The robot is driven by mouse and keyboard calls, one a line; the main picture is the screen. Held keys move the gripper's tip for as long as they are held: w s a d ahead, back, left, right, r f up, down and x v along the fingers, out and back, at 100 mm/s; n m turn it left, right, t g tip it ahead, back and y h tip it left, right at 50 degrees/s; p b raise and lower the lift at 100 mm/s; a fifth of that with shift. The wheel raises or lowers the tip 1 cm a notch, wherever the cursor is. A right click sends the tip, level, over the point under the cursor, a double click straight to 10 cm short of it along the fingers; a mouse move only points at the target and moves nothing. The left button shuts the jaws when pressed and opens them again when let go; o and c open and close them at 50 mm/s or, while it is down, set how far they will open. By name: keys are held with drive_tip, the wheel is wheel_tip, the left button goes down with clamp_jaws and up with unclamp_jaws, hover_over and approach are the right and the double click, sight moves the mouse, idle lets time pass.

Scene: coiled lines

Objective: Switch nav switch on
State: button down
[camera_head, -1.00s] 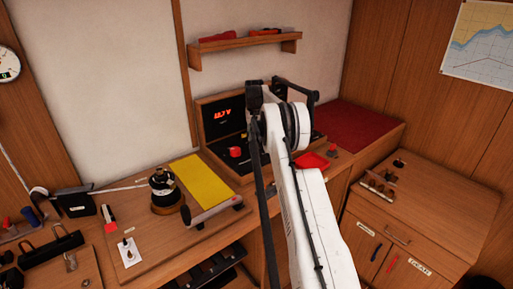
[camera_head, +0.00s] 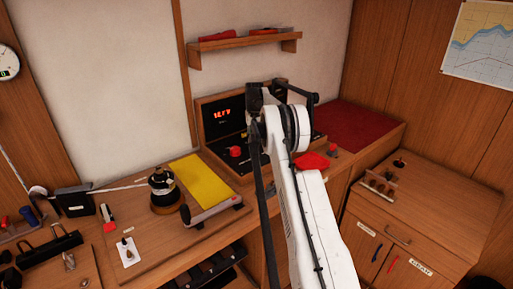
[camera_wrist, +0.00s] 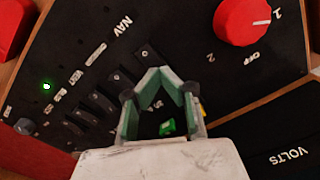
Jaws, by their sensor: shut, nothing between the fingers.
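In the wrist view, the black switch panel (camera_wrist: 190,45) fills the upper part, with a NAV label (camera_wrist: 123,23) and a row of small black switches below it. The switch nearest that label, apparently the nav switch (camera_wrist: 148,53), sits just beyond my fingertips; its position is unclear. My gripper (camera_wrist: 157,72) is shut and empty, its green-lined fingers meeting close to the switch row; contact cannot be told. A green patch (camera_wrist: 167,127) shows between the fingers. In the head view, the panel's instrument box (camera_head: 222,125) is partly hidden behind my arm, and the gripper is hidden.
A red rotary knob (camera_wrist: 243,20) is right of the switches. A green light (camera_wrist: 46,86) glows at the panel's left. A dark VOLTS unit (camera_wrist: 285,135) is at lower right.

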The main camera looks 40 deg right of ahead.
drive_tip(key=shift+f+b, duration=0.4)
drive_tip(key=shift+f, duration=0.2)
idle(0.4)
drive_tip(key=shift+r, duration=0.1)
drive_tip(key=shift+r+p, duration=1.1)
drive_tip(key=shift+r, duration=2.3)
